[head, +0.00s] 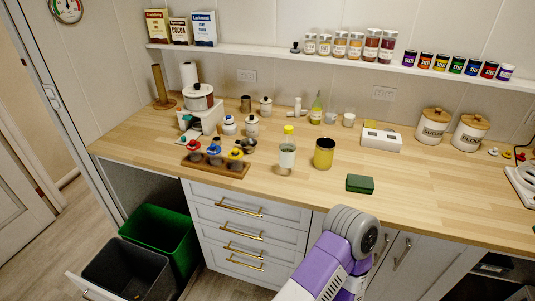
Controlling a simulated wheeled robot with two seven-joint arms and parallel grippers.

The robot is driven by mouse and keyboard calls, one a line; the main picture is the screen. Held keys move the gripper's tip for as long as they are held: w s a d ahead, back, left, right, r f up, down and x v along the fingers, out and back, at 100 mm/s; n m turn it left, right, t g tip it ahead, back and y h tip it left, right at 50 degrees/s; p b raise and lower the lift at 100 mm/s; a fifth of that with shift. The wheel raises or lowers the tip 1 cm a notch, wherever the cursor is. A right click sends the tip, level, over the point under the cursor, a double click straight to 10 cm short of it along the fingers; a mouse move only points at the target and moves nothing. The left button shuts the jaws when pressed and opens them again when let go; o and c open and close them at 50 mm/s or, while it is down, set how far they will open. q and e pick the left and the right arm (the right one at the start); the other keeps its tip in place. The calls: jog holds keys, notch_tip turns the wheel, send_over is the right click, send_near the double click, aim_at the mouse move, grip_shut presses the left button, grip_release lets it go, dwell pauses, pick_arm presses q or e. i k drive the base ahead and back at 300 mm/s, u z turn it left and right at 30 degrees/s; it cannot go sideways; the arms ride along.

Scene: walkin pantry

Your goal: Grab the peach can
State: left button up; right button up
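I cannot pick out the peach can for certain, as the labels are too small to read. A row of small coloured cans (456,66) stands at the right part of the wall shelf. A larger yellow can-like container (324,153) stands upright on the wooden counter, near the middle. A purple and white link of my arm with a grey rounded joint rises from the bottom edge in front of the drawers. Neither gripper shows, so I cannot see whether they hold anything.
The wall shelf (270,50) also carries spice jars (340,45) and boxes (180,28). On the wooden counter (430,195) are a clear bottle (287,153), a green box (360,184), canisters (433,126) and a bottle rack (215,162). Pull-out bins (160,238) stand open at lower left.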

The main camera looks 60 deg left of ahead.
aim_at(325, 146)
jog(key=u, duration=1.95)
